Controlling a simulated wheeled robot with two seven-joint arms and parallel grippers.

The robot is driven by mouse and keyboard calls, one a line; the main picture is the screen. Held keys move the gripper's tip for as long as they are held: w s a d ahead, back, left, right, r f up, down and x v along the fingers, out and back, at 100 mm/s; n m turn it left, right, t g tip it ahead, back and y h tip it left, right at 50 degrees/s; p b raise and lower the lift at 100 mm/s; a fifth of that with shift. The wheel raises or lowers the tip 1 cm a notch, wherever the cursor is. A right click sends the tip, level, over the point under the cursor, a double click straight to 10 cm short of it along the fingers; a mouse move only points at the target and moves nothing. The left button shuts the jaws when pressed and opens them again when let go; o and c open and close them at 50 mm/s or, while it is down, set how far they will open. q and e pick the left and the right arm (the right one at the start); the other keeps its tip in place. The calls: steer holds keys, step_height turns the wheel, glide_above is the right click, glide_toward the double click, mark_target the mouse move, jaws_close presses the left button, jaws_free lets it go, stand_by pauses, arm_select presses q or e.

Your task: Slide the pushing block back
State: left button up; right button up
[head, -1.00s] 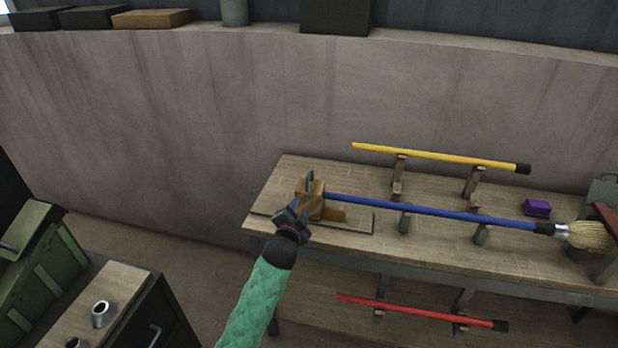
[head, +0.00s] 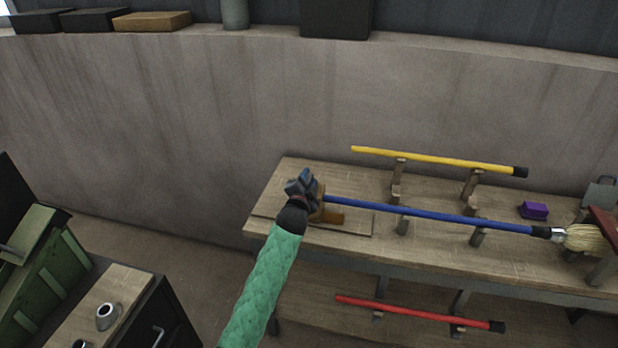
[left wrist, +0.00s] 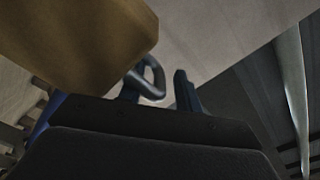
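The pushing block (head: 328,215) is brown and sits on a flat board (head: 355,228) at the left end of the workbench. My left gripper (head: 303,182) is at the block's left side and hides much of it. In the left wrist view the block (left wrist: 80,40) fills the upper left, with a dark metal loop handle (left wrist: 150,78) beside it. The left fingers (left wrist: 160,92) stand apart, with the loop near the left one and a gap before the right one. A blue broom handle (head: 430,213) runs right from the block to a straw brush head (head: 585,238). My right gripper is not in view.
A yellow stick (head: 430,158) lies on supports behind the broom, and a red stick (head: 420,312) lies lower in front. A purple block (head: 534,210) is on the bench at right. A green crate (head: 45,275) and cabinet stand at lower left.

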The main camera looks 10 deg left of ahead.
arm_select(q)
steer(key=shift+w, duration=0.2)
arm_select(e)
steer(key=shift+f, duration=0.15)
arm_select(q)
jaws_close()
